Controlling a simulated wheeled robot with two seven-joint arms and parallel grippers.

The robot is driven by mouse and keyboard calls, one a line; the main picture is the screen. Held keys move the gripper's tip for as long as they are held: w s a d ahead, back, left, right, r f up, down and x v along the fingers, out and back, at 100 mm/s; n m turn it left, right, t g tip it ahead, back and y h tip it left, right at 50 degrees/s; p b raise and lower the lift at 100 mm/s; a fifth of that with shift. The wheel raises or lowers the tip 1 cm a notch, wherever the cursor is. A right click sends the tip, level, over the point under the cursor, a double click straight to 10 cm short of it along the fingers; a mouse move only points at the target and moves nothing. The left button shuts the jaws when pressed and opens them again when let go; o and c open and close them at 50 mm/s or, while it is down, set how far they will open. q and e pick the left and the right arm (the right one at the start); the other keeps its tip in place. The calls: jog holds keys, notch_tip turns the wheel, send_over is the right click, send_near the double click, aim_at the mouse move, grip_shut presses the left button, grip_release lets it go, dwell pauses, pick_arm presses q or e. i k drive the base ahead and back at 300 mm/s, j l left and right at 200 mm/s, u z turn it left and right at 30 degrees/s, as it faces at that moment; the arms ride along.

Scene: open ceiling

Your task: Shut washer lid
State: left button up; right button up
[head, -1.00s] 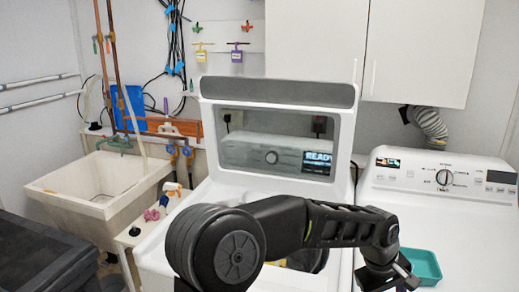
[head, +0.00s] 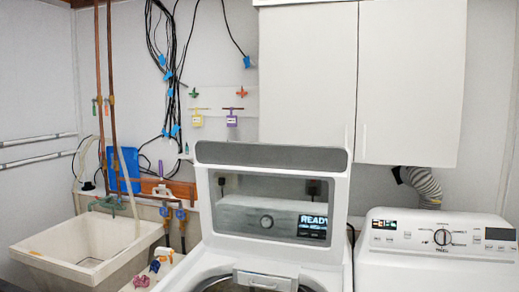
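The washer (head: 335,275) stands in the lower middle of the head view. Its lid (head: 208,199) is raised upright, a white frame with a clear window and a grey top band. Through the window a control panel with a dial and a "READY" display shows. Below the lid, the front part of the round tub opening is cut off by the picture's bottom edge. Neither of my grippers is in view.
A dryer (head: 440,275) with a control panel stands close on the right of the washer. A utility sink (head: 55,257) is at the left, with small pink and blue items (head: 141,281) beside it. White wall cabinets (head: 360,80) hang above and behind the lid.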

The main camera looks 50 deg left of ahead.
aim_at(332, 164)
jog(key=i, duration=0.9)
jog(key=u, duration=2.25)
